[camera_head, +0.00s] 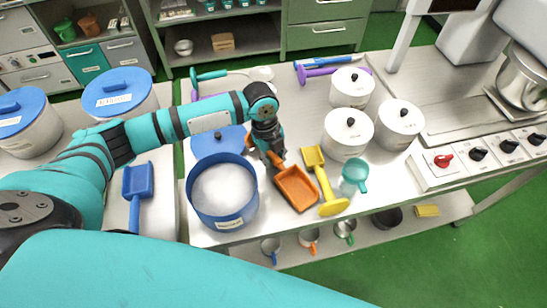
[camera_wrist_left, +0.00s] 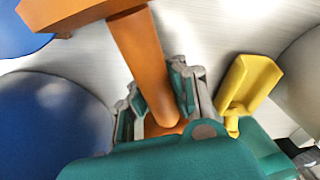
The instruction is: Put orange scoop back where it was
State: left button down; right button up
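The orange scoop (camera_head: 297,188) has its square pan near the front edge of the white table, between the blue pot and the yellow scoop. Its handle points back to my left gripper (camera_head: 268,150). In the left wrist view the orange handle (camera_wrist_left: 140,55) runs between the two fingers of my left gripper (camera_wrist_left: 160,105), which appear closed on it. Whether the pan touches the table I cannot tell. The yellow scoop (camera_head: 322,175) lies just right of the orange one; it also shows in the left wrist view (camera_wrist_left: 250,82). My right gripper is not in view.
A blue pot (camera_head: 210,217) with white contents stands close left, a blue lid (camera_head: 213,138) behind it. A teal cup (camera_head: 354,180) and white lidded pots (camera_head: 345,138) stand to the right. A blue scoop (camera_head: 138,182) lies left. Mugs hang or stand below the front edge.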

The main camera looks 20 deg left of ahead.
pick_arm(q)
jog(key=shift+s+f, duration=0.25)
jog(key=shift+f, duration=0.15)
jog(key=shift+s+f+b, duration=0.25)
jog(key=shift+f+b, duration=0.05)
jog(key=shift+f, duration=0.1)
jog(key=c, duration=1.3)
grip_release()
jog(key=shift+w+f, duration=0.2)
jog(key=shift+w, duration=0.1)
jog(key=shift+r, duration=0.1)
jog(key=r, duration=0.4)
jog(key=a+r, duration=0.1)
jog(key=r, duration=0.7)
jog(key=shift+w+a+r, duration=0.1)
jog(key=shift+a+r, duration=0.05)
jog(key=shift+a, duration=0.15)
